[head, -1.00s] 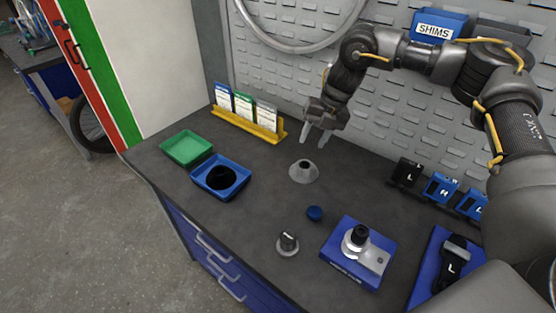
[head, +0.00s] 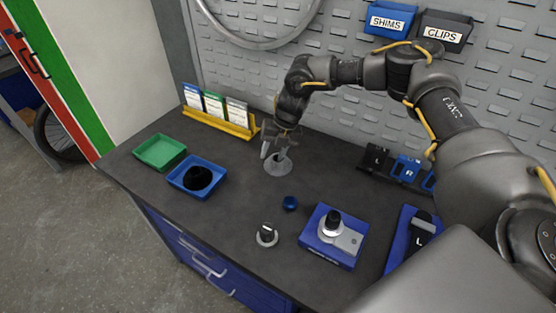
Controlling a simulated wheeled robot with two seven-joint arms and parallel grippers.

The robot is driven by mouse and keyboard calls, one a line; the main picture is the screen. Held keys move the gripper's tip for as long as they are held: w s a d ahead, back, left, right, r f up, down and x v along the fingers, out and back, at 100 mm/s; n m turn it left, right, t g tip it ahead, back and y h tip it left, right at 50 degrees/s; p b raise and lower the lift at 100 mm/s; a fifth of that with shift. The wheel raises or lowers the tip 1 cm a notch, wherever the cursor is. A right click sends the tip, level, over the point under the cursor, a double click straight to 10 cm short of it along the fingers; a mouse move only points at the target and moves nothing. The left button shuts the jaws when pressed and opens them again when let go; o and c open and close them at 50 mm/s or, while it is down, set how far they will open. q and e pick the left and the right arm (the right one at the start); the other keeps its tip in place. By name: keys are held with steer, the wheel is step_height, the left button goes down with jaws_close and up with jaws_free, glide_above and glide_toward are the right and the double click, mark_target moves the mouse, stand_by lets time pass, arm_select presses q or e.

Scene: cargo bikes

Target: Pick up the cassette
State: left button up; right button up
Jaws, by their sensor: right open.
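A grey cone-shaped part, which looks like the cassette (head: 278,166), stands wide side down on the dark bench top (head: 225,226). My right gripper (head: 275,152) points down over it from the back. Its jaws are open, with the fingertips beside the cone's narrow top, one to the left and one to the right. I cannot tell whether they touch it. My left gripper is out of view.
Left of the cassette are a green tray (head: 160,140), a blue tray (head: 176,176) with a black round thing, and a yellow card holder (head: 215,122). A pegboard (head: 270,70) stands behind.

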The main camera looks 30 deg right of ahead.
steer(key=shift+x, duration=0.8)
steer(key=shift+s+d, duration=0.1)
steer(key=shift+c, duration=0.3)
jaws_close()
steer(key=shift+r, duration=0.1)
